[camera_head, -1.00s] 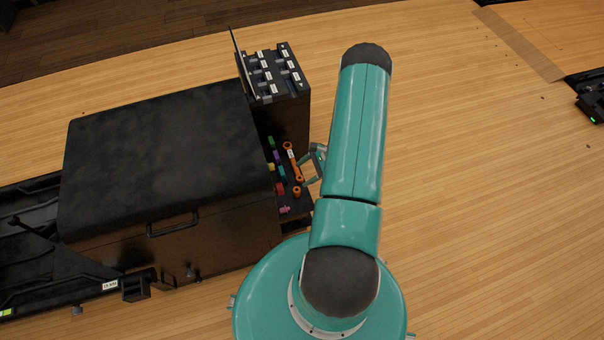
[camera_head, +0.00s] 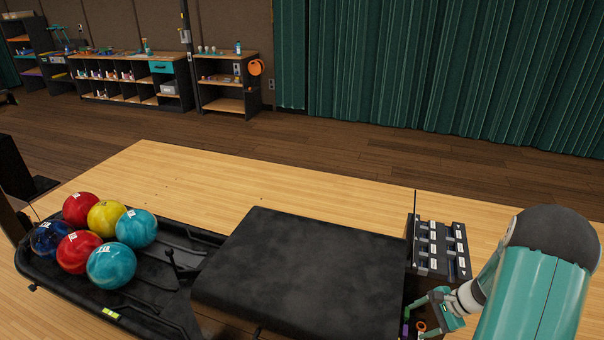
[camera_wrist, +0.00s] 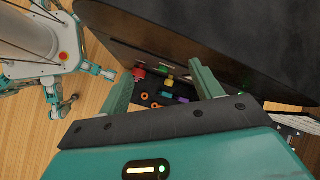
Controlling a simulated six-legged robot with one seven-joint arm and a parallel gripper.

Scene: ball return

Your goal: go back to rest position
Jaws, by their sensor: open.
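My gripper (camera_head: 437,310) is at the lower right of the head view, beside the right end of the black ball return housing (camera_head: 305,265). In the wrist view my gripper (camera_wrist: 160,88) has its two teal fingers spread wide with nothing between them. Beyond the fingers is a small dark shelf with an orange part (camera_wrist: 146,96), a purple part (camera_wrist: 182,99), a yellow part (camera_wrist: 167,78) and a red part (camera_wrist: 138,73). None of these touches the fingers as far as I can see. In the head view the shelf is mostly hidden by the housing and my arm.
A black rack with labelled slots (camera_head: 438,248) stands close behind my gripper. A tray (camera_head: 150,290) with several bowling balls (camera_head: 112,264) lies left of the housing. Shelves (camera_head: 130,80) and a green curtain (camera_head: 420,65) stand at the back. The wooden floor (camera_head: 250,185) behind the housing is clear.

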